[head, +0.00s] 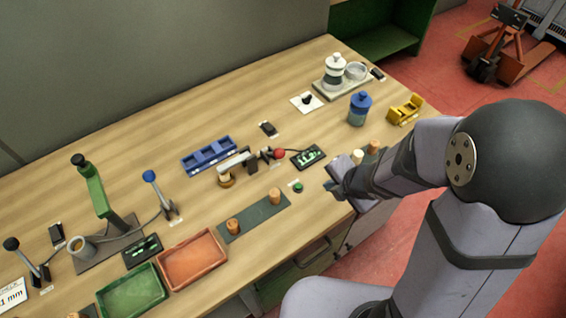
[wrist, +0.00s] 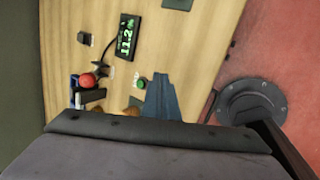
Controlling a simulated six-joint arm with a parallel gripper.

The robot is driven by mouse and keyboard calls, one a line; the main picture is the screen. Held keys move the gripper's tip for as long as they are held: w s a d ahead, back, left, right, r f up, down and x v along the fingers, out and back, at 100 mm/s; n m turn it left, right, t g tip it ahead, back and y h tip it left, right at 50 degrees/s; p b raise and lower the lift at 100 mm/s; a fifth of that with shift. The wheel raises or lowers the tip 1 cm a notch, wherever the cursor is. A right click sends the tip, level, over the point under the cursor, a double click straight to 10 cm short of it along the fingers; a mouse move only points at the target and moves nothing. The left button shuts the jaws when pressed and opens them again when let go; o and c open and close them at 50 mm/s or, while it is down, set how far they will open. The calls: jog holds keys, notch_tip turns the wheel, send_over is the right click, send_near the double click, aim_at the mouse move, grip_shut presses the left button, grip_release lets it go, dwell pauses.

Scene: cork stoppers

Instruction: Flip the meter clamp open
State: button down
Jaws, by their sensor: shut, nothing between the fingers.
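The meter clamp is a small dark fixture with a red ball knob (head: 280,154), left of the black meter display (head: 308,157). A pale bar (head: 236,161) lies just left of it, above a cork-coloured round piece (head: 227,180). I cannot tell how the clamp's lever is set. The red knob (wrist: 87,80) and the lit display (wrist: 127,37) also show in the wrist view. My gripper (head: 332,187) is shut and empty, to the right of and nearer than the clamp, apart from it. Its fingers (wrist: 161,92) point past the green button (wrist: 141,83) in the wrist view.
A dark mat (head: 254,217) with two corks lies in front, beside the orange tray (head: 193,260). A blue-knobbed lever (head: 150,177) stands left.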

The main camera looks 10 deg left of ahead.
aim_at(275, 154)
jog(key=s+a+r+n+y, duration=0.1)
jog(key=a+r+n+y, duration=0.2)
jog(key=a+n, duration=0.4)
jog(key=n+y, duration=0.1)
jog(key=n, duration=0.4)
jog(key=shift+s+a+r+g, duration=0.2)
jog(key=shift+a+r+g, duration=0.1)
jog(key=shift+a, duration=0.1)
jog(key=x, duration=1)
jog(key=shift+w+a, duration=0.1)
jog(key=shift+w+r+p, duration=0.4)
jog(key=shift+r+p, duration=0.1)
jog(key=shift+r, duration=0.2)
jog(key=shift+w+r+p, duration=0.45)
jog(key=shift+r+p, duration=0.15)
jog(key=shift+p, duration=0.05)
jog(key=shift+w+r+p, duration=0.25)
jog(key=shift+w+p, duration=0.15)
